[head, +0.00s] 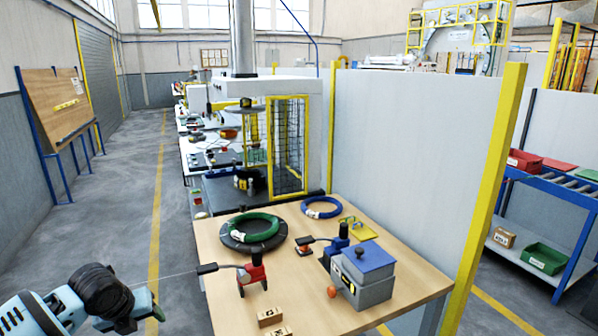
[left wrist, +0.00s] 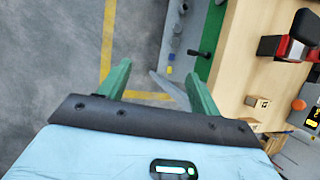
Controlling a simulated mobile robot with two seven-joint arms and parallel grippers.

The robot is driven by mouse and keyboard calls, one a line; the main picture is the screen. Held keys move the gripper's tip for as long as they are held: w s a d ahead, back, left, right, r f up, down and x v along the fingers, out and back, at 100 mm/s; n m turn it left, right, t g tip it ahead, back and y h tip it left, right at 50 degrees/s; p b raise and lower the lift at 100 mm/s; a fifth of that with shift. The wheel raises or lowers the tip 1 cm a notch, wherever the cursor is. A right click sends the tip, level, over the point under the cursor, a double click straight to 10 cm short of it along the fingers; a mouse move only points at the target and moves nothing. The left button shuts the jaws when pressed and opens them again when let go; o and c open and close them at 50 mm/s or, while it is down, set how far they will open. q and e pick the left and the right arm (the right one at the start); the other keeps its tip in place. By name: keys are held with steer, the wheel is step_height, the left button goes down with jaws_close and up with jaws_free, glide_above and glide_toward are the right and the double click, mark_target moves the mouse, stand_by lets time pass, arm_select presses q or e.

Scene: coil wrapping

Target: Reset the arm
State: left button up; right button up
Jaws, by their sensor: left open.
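My left arm comes in at the lower left of the head view, and its gripper (head: 152,306) hangs over the floor, left of the wooden table (head: 224,308). In the left wrist view the green fingers of my left gripper (left wrist: 160,86) stand apart with nothing between them. A green coil (head: 252,229) lies on a black round plate (head: 266,246) on the table. A blue coil (head: 321,207) lies behind it to the right. My right gripper is not in view.
A red clamp-like tool (head: 252,273) with a black handle stands near the table's left edge. A grey box with a blue lid (head: 369,260) stands at the right. Small wooden blocks (head: 270,317) lie in front. A yellow post (head: 487,190) rises beside the table.

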arm_select(q)
steer(key=s+d+f+n+t+h, duration=0.1)
steer(key=s+d+f+n+h, duration=0.1)
steer(key=s+d+f+n, duration=0.55)
steer(key=s+d+f+n+t+h, duration=0.1)
steer(key=s+d+f+n+h, duration=0.1)
steer(key=s+d+f+n, duration=0.55)
steer(key=s+d+f+n+t, duration=0.1)
steer(key=s+d+f+n, duration=0.1)
steer(key=s+f+n, duration=0.2)
steer(key=s+d+f+n+t+y, duration=0.1)
steer(key=s+d+f+n, duration=0.1)
steer(key=s+n, duration=0.7)
steer(key=s+f, duration=0.1)
steer(key=s, duration=0.3)
steer(key=shift+d+f+y, duration=0.2)
steer(key=shift+f+y, duration=0.1)
steer(key=shift+f, duration=0.05)
